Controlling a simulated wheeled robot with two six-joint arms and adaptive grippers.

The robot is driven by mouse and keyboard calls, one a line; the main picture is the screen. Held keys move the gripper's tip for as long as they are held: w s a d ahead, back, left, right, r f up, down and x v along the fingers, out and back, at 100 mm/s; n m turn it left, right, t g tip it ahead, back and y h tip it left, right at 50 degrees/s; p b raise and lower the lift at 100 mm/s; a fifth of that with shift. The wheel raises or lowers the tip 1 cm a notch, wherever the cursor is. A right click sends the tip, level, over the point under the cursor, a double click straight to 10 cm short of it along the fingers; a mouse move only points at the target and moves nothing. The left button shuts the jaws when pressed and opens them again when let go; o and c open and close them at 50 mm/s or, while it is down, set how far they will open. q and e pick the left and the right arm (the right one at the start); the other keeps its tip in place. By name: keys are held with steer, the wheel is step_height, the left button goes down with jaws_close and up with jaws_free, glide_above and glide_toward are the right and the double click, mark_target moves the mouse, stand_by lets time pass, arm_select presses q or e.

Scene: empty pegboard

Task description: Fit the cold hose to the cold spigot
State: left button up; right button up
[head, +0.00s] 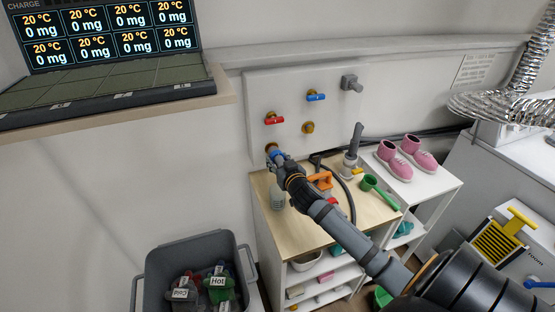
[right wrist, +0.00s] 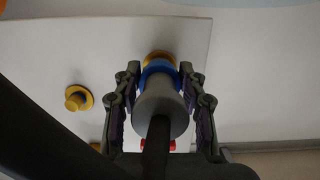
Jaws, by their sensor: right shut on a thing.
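My right gripper (head: 272,158) is shut on a grey hose end with a blue ring (right wrist: 158,100), a black hose running from its back. The hose end points at the left brass spigot (right wrist: 158,57), which lies below the red-handled valve (head: 274,119). The blue ring meets or overlaps the brass in the right wrist view; I cannot tell whether it is seated. The other brass spigot (head: 308,127) is bare, below the blue-handled valve (head: 316,97). It also shows in the right wrist view (right wrist: 77,98). My left gripper is not in view.
Pink shoes (head: 407,155) stand right. A grey bin (head: 143,290) holds items tagged Cold and Hot. A display shelf juts out upper left.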

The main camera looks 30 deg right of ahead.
steer(key=shift+s, duration=0.3)
steer(key=shift+s+a, duration=0.15)
steer(key=shift+s, duration=0.15)
steer(key=shift+s+p, duration=0.3)
steer(key=shift+p, duration=0.1)
steer(key=shift+f+p+v, duration=0.2)
steer(key=shift+p+v, duration=0.2)
steer(key=shift+v, duration=0.7)
steer(key=shift+f+p+v, duration=0.2)
steer(key=shift+p+v, duration=0.2)
steer(key=shift+v, duration=0.75)
